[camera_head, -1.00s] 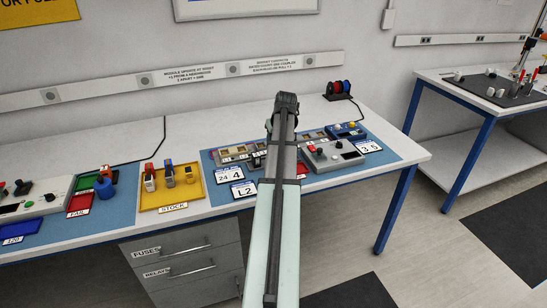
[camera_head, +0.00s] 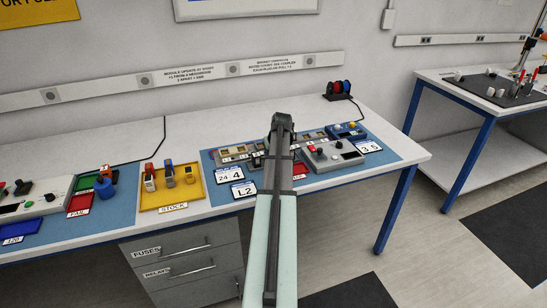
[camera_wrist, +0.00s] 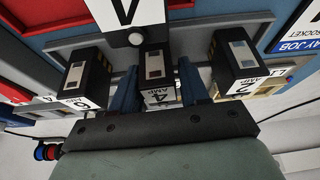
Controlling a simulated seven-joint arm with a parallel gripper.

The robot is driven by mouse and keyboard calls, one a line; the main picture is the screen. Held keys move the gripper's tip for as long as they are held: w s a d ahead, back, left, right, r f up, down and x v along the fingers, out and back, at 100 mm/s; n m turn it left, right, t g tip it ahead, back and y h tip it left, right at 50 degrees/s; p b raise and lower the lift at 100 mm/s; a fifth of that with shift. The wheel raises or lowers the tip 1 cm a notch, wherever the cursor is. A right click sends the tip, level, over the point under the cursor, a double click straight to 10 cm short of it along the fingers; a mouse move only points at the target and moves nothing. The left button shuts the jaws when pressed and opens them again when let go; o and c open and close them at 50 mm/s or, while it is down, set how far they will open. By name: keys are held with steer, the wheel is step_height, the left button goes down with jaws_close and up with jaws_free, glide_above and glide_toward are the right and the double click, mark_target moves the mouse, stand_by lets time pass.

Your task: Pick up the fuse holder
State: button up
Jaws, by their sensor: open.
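Several black fuse holders with pale windows and white amp labels sit in a row on a grey module in the wrist view. The middle fuse holder (camera_wrist: 155,62), its label reading 4, lies between the two blue fingers of my gripper (camera_wrist: 159,84). The fingers are apart, one on each side of it; I cannot tell whether they touch it. Another fuse holder (camera_wrist: 84,74) is to the left and one (camera_wrist: 236,60) to the right. In the head view my gripper (camera_head: 280,146) is over the module on the blue mat, and my arm hides part of it.
A yellow STOCK tray (camera_head: 183,194) with upright parts stands left of the mat (camera_head: 395,157). A grey control box (camera_head: 333,156) with a red button is close on the right. The bench behind is mostly clear.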

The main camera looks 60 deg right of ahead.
steer(key=shift+w+d+f, duration=0.1)
steer(key=shift+f, duration=0.25)
steer(key=shift+c, duration=0.3)
steer(key=c, duration=0.7)
steer(key=shift+o, duration=0.2)
steer(key=shift+r, duration=5.05)
